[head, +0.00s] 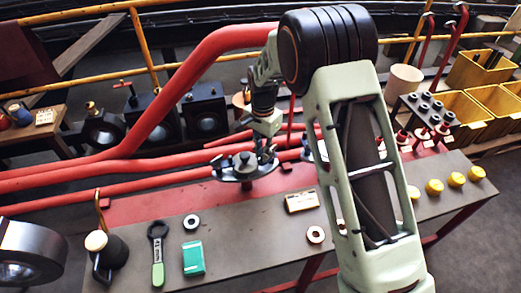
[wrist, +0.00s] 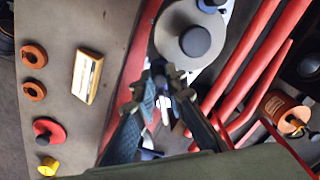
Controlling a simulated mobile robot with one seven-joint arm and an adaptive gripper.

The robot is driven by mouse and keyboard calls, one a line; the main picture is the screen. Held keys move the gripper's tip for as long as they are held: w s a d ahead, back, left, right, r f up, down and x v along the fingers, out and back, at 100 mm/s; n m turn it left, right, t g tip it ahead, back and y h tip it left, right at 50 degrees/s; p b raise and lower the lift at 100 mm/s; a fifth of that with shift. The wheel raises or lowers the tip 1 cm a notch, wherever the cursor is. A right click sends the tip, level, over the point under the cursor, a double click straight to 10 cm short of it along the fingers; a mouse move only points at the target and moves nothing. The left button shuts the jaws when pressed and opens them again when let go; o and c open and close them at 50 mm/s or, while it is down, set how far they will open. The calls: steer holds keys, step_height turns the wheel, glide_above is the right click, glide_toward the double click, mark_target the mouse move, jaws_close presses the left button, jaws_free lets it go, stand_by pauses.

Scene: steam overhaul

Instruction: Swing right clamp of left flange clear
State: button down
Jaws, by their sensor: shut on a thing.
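The left flange (head: 232,170) is a dark disc with a knob on top, on the red pipework at the back edge of the bench. In the wrist view its round grey top (wrist: 178,38) sits just beyond my fingertips. My gripper (head: 266,152) reaches down at the flange's right side. In the wrist view my gripper (wrist: 165,88) has its blue-grey fingers closing together at the flange's rim, shut on the small dark right clamp (wrist: 160,77). The clamp is mostly hidden between the fingertips, so I cannot tell how far it is swung.
The grey bench (head: 130,250) holds a ring spanner (head: 158,250), a green box (head: 193,258), a labelled block (head: 301,201) and rings. Red pipes (head: 100,180) run behind. Several yellow caps (head: 434,187) lie at right. My arm hides the middle right.

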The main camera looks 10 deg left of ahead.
steer(key=n, duration=0.1)
steer(key=d+n, duration=0.1)
steer(key=shift+s+n, duration=0.25)
steer(key=shift+n, duration=0.15)
steer(key=n, duration=0.1)
steer(key=d+n, duration=0.1)
steer(key=n, duration=0.1)
steer(key=shift+s+d+r+n, duration=0.1)
steer(key=shift+s+n, duration=0.05)
steer(key=shift+n, duration=0.15)
steer(key=shift+w+d+n, duration=0.1)
steer(key=shift+d+n, duration=0.25)
steer(key=shift+n, duration=0.65)
steer(key=shift+w+d+n, duration=0.1)
steer(key=shift+d+n, duration=0.25)
steer(key=shift+n, duration=0.65)
steer(key=shift+w+d+n, duration=0.1)
steer(key=shift+d+n, duration=0.25)
steer(key=shift+n, duration=0.65)
steer(key=c, duration=2)
jaws_free()
steer(key=shift+o, duration=0.2)
step_height(320, 180, up, 12)
steer(key=shift+d, duration=0.1)
